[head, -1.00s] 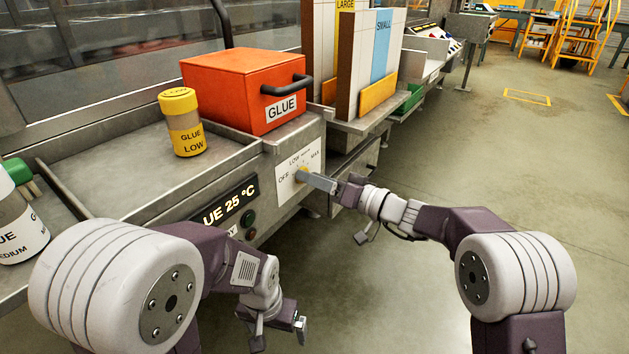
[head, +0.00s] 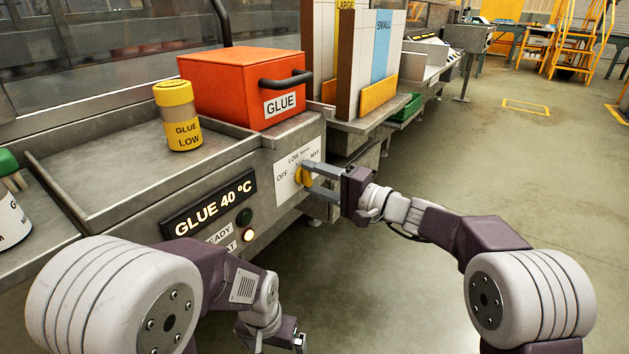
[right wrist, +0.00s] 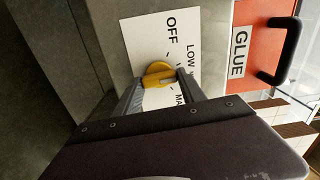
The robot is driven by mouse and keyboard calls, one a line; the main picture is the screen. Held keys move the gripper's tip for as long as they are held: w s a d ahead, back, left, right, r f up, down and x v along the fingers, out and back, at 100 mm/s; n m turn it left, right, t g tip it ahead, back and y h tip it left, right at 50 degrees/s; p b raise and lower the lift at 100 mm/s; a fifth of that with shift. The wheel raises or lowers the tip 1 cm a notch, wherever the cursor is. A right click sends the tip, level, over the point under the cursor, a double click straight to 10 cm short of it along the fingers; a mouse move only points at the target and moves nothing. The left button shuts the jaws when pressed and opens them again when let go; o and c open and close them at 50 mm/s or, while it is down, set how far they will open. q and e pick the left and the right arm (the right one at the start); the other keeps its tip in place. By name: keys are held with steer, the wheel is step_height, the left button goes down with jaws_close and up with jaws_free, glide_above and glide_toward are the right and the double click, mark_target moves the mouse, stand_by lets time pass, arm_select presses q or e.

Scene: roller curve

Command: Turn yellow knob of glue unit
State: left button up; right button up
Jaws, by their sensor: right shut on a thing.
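The yellow knob (head: 304,177) sits on a white dial plate (head: 285,188) marked OFF, LOW and MAX, on the front of the grey glue unit (head: 150,215). My right gripper (head: 308,177) is shut on the knob, one finger on each side of it. In the right wrist view the knob (right wrist: 158,72) shows between the fingertips (right wrist: 160,78). The fingers partly cover it, so its exact setting is hard to read. The unit's display (head: 212,203) reads GLUE 40 °C. My left gripper (head: 290,338) hangs at the bottom edge, away from the unit, its fingers unclear.
A red GLUE box (head: 240,85) with a black handle and a yellow-lidded GLUE LOW jar (head: 178,115) stand on the unit. A lamp (head: 249,235) glows below a dark green one (head: 244,216). The floor (head: 480,170) to the right is open.

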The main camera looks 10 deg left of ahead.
steer(key=shift+f+m, duration=0.1)
steer(key=shift+m, duration=2.1)
steer(key=o, duration=1.4)
steer(key=shift+c, duration=0.2)
steer(key=shift+d+p, duration=0.15)
steer(key=shift+p, duration=0.15)
steer(key=p+v, duration=0.2)
steer(key=v, duration=0.7)
